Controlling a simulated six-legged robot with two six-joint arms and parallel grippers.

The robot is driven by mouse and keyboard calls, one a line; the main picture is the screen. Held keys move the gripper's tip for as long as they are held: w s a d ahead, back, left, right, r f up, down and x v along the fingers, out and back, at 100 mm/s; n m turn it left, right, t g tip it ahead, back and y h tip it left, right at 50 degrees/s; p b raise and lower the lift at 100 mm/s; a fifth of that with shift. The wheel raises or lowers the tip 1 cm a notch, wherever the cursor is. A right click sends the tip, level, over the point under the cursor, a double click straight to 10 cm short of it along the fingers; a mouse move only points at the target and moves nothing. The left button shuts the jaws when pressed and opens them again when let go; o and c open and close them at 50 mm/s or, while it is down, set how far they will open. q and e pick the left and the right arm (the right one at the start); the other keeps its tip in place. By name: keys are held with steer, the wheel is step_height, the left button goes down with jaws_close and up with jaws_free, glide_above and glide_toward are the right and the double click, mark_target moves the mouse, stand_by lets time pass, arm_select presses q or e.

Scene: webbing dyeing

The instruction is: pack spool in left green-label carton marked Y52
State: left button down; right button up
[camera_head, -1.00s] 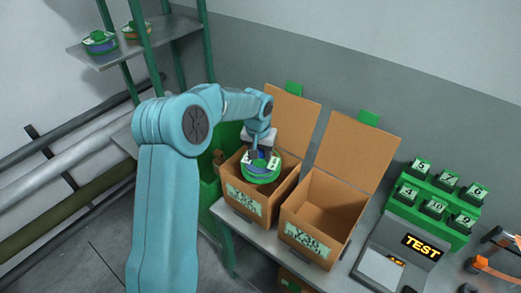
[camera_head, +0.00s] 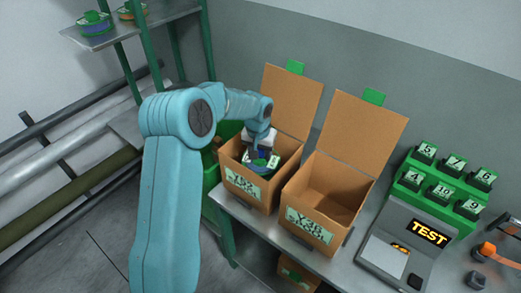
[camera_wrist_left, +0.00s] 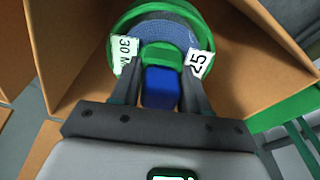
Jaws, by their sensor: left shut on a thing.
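The spool (camera_head: 262,163) has green rims, a blue winding and white labels. My left gripper (camera_head: 254,155) is shut on it and holds it inside the left carton (camera_head: 242,184), below the rim level. In the left wrist view the spool (camera_wrist_left: 165,30) sits between the fingers (camera_wrist_left: 160,75), gripped at its green and blue middle; labels read "30 M" and "25". The left carton's green label appears to read Y52. Its lid stands open. Whether the spool touches the carton floor cannot be told. My right gripper is out of view.
A second open carton (camera_head: 311,226) with a green label, apparently Y38, stands empty to the right. A scale-like TEST device (camera_head: 405,250) and a green rack (camera_head: 440,191) of numbered blocks stand further right. More spools (camera_head: 96,25) sit on the upper left shelf.

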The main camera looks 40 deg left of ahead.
mark_target(261, 164)
arm_select(q)
steer(key=shift+w+f+b, duration=0.1)
steer(key=shift+f+b, duration=0.25)
steer(key=shift+f, duration=0.45)
steer(key=shift+f+b, duration=1.85)
steer(key=shift+f, duration=0.25)
steer(key=shift+c, duration=2.4)
jaws_free()
step_height(261, 164, up, 16)
steer(key=s+d+b, duration=0.1)
steer(key=s, duration=0.1)
steer(key=shift+s, duration=0.15)
steer(key=shift+s+d, duration=0.1)
